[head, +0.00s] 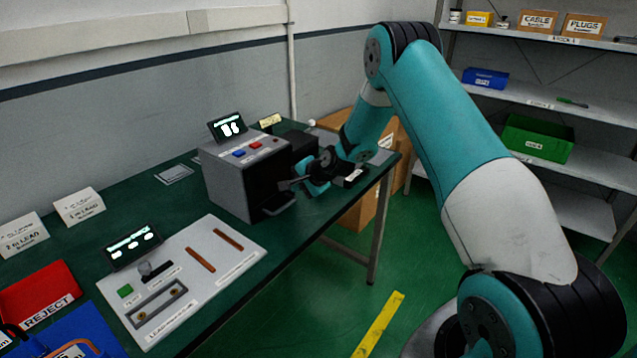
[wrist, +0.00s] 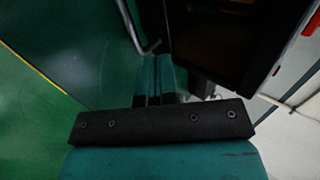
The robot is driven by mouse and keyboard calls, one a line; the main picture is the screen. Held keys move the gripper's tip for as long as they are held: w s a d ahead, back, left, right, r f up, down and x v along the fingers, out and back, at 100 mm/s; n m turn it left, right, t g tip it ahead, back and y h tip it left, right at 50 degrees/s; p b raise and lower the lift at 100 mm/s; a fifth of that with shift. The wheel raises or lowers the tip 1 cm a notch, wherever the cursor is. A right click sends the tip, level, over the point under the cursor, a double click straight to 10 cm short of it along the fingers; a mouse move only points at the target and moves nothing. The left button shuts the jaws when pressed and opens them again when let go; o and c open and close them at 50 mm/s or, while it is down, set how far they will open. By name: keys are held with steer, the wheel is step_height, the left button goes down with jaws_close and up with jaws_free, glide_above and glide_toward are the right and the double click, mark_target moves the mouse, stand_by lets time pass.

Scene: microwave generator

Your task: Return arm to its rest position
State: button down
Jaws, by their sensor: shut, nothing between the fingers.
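My gripper (head: 290,184) is at the front right side of the grey microwave generator (head: 226,180), close to its dark front face. The fingers are shut with nothing held. From the head view I cannot tell whether they touch the generator. In the wrist view the shut teal fingers (wrist: 158,80) point up the picture beside a dark box-like front and a bent metal handle (wrist: 143,35). My arm arches from the lower right over to the bench.
The green bench (head: 310,225) carries a white test panel (head: 185,275), a red reject bin (head: 38,297) and a blue tray (head: 85,335). Cardboard boxes (head: 362,209) stand beyond the bench. Shelves (head: 560,105) are at the right. A yellow strip (head: 380,325) marks the open green floor.

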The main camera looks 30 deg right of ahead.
steer(key=b+v, duration=0.2)
steer(key=v, duration=0.5)
steer(key=s+a+r+n+g+y, duration=0.1)
steer(key=s+a+r+n+g, duration=0.1)
steer(key=s+a+r+n, duration=0.55)
steer(key=s+a+r+n+g+y, duration=0.15)
steer(key=s+a+r+n, duration=0.35)
steer(key=a, duration=0.6)
steer(key=s+a+r+n+g, duration=0.1)
steer(key=s+a+n, duration=0.1)
steer(key=s, duration=0.6)
steer(key=s+a+r+n+g+h, duration=0.1)
steer(key=s+a+n+g, duration=0.1)
steer(key=s+n, duration=0.2)
steer(key=s+a+r+n+g, duration=0.1)
steer(key=s+a+n+g, duration=0.1)
steer(key=s, duration=0.9)
steer(key=shift+s+r+n, duration=0.25)
steer(key=shift+s+n, duration=0.05)
steer(key=shift+n, duration=0.25)
